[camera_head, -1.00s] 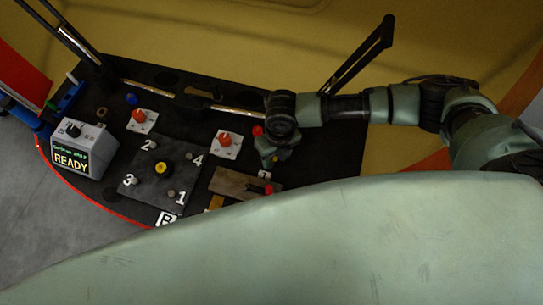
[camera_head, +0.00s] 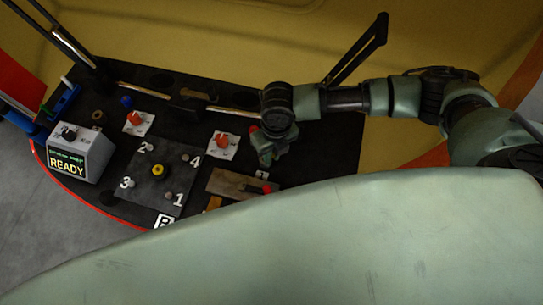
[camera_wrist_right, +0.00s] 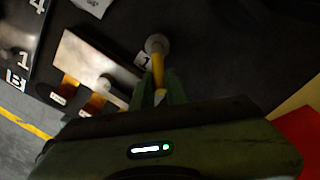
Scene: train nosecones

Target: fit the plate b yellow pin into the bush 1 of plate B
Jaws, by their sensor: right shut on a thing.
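Plate B (camera_head: 143,193) is a dark square plate with numbers 1 to 4 at its corners and a yellow-topped knob (camera_head: 157,170) at its middle. Bush 1 (camera_head: 169,195) is a small round fitting beside the number 1. My right gripper (camera_head: 265,160) is to the right of the plate, apart from it. In the right wrist view my right gripper (camera_wrist_right: 160,92) is shut on the yellow pin (camera_wrist_right: 158,68), which has a grey round end (camera_wrist_right: 156,44) pointing away from the fingers. The pin is hidden in the head view. My left gripper is not in view.
White squares with orange-red knobs (camera_head: 222,141) (camera_head: 135,118) stand behind the plate. A READY display box (camera_head: 78,155) stands at the left. My own body covers the near side.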

